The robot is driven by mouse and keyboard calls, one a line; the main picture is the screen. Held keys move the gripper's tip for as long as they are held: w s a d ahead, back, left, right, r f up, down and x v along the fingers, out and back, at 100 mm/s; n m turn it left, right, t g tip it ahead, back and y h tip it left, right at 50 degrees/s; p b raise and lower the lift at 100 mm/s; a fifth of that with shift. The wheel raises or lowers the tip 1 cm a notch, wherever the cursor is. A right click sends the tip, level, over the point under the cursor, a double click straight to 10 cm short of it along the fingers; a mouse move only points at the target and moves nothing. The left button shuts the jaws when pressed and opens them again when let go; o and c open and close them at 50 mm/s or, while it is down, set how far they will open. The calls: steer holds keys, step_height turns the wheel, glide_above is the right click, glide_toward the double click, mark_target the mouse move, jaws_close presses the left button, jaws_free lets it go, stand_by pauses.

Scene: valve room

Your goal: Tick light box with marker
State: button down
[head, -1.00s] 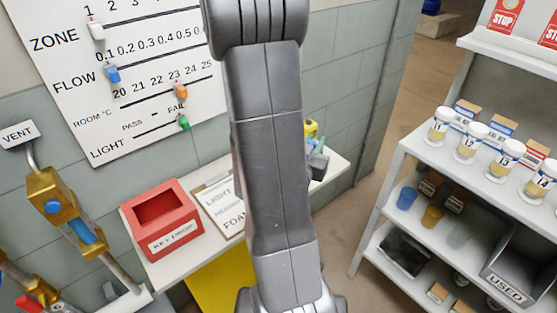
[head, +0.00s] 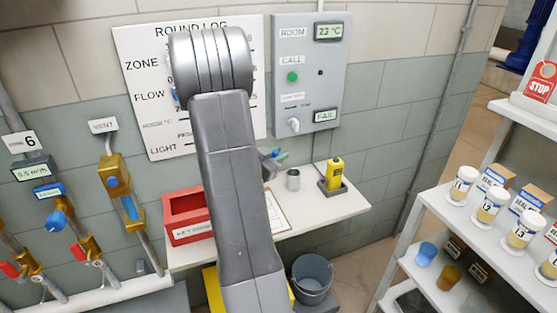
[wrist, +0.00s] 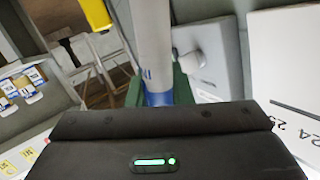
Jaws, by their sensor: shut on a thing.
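My gripper (wrist: 158,92) is shut on a pale grey marker (wrist: 153,40) with a blue band, which points away from the wrist between green finger pads. In the head view, a small teal and grey end shows just right of my arm, above the table; details there are too small to tell. The clipboard (head: 279,208) lies on the white table, partly hidden by my arm. Its printed lines and boxes cannot be read now. The marker is apart from the clipboard.
A red key box (head: 188,228), a metal cup (head: 293,179) and a yellow device (head: 335,172) stand on the table (head: 325,207). The round log board (head: 140,60) and grey panel (head: 340,70), reading 23 °C and FAIL, hang behind. A bucket (head: 312,278) stands below; a shelf (head: 432,200) is right.

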step_height(320, 180, down, 8)
steer(key=b, duration=0.6)
steer(key=shift+b, duration=0.35)
steer(key=shift+a+f+b, duration=0.1)
steer(key=shift+f+b, duration=0.35)
steer(key=shift+f, duration=0.15)
stand_by(1.0)
steer(key=shift+s+d, duration=0.15)
steer(key=shift+d, duration=0.25)
steer(key=shift+d, duration=0.1)
steer(key=shift+a, duration=0.25)
steer(key=shift+w+a, duration=0.5)
steer(key=shift+a, duration=0.25)
